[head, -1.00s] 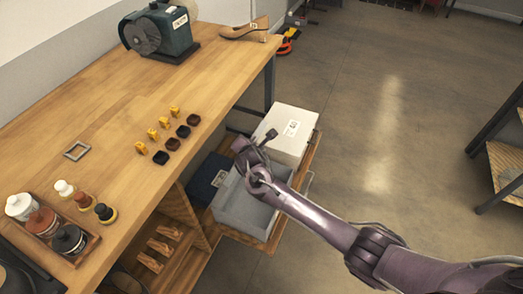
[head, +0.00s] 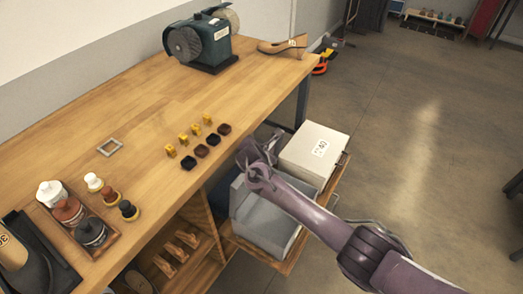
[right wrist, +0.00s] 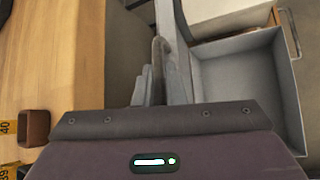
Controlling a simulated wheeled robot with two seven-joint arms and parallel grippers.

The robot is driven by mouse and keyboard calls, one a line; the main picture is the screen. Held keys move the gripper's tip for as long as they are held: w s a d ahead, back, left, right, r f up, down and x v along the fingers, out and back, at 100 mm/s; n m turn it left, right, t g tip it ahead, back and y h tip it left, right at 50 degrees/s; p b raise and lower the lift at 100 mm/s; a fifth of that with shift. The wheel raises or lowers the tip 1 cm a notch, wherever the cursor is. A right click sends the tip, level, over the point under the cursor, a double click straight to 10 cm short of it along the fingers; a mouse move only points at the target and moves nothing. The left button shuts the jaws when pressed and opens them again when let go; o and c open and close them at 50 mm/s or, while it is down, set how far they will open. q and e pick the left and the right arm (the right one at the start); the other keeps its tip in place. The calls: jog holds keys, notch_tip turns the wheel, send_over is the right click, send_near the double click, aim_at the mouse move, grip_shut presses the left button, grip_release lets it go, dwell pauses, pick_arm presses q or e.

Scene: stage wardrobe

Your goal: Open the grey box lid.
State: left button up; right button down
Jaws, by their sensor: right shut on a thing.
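The grey box (head: 262,228) stands on a low wooden shelf beside the workbench, with its empty inside showing. It also shows in the right wrist view (right wrist: 245,85). Its grey lid (right wrist: 172,20) stands raised along the box's left side in the right wrist view, seen nearly edge-on. My right gripper (head: 260,150) is above the far left part of the box. In the right wrist view its fingers (right wrist: 157,75) are shut on the lid's edge. The fingers and arm hide part of the lid and box. My left gripper is in neither current view.
A white labelled box (head: 315,152) stands just behind the grey box on the shelf (head: 335,180). The workbench (head: 130,130) runs along the left, with polish bottles, small blocks and a grinder (head: 203,43).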

jog(key=c, duration=1.5)
grip_release()
jog(key=shift+f, duration=0.1)
jog(key=p+v, duration=0.1)
jog(key=v, duration=0.7)
